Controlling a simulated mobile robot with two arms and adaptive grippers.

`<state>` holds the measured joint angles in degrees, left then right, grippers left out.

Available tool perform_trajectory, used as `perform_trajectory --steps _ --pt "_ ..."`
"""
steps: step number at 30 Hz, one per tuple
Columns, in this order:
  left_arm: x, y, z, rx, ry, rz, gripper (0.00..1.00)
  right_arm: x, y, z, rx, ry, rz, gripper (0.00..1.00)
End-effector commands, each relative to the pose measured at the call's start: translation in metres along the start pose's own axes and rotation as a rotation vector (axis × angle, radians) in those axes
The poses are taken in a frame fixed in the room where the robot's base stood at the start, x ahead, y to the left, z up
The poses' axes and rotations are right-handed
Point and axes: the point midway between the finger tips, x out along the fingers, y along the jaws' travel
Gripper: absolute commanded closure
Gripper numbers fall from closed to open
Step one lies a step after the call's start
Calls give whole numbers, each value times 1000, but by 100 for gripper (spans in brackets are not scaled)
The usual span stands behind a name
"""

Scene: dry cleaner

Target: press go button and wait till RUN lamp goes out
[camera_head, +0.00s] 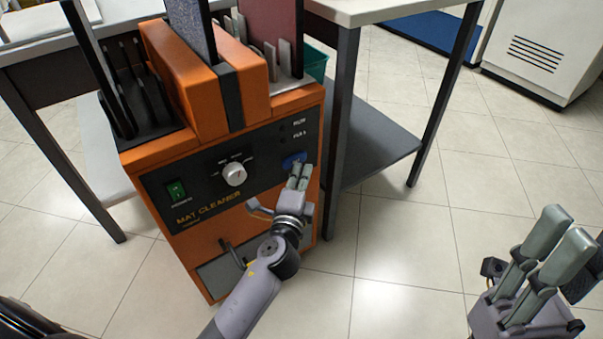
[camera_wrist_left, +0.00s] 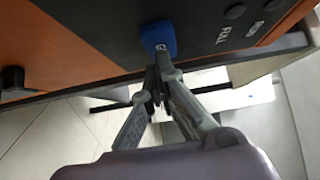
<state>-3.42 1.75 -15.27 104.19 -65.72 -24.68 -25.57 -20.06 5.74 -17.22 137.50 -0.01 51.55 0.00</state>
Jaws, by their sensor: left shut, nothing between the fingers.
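The orange mat cleaner (camera_head: 265,235) has a dark control panel with a blue go button (camera_head: 293,160) at its right side. The button also shows in the wrist view (camera_wrist_left: 158,38), with part of its lettering visible. My left gripper (camera_head: 299,168) is shut and empty, its fingertips at the button's lower edge; I cannot tell whether they press it. The RUN lamp (camera_wrist_left: 272,5) looks dark, as does the FULL lamp (camera_wrist_left: 235,11) beside it. My right gripper (camera_head: 560,238) is at the lower right, away from the machine; its finger gap is unclear.
Mats stand in slots on the machine's top. A table (camera_head: 345,110) with a lower shelf stands close at the right. Tiled floor lies open in front.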

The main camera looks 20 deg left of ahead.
Motion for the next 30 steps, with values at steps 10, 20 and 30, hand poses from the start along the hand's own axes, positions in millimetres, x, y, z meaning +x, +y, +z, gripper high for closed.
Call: perform_trajectory --steps 10,20,30 --pt "8 -1 8 2 -2 0 100 3 0 -1 0 0 0 67" --pt "14 0 16 2 -7 0 100 4 0 -1 -1 1 0 67" --pt "-17 1 15 1 -6 3 100 4 0 -1 -1 1 0 67"
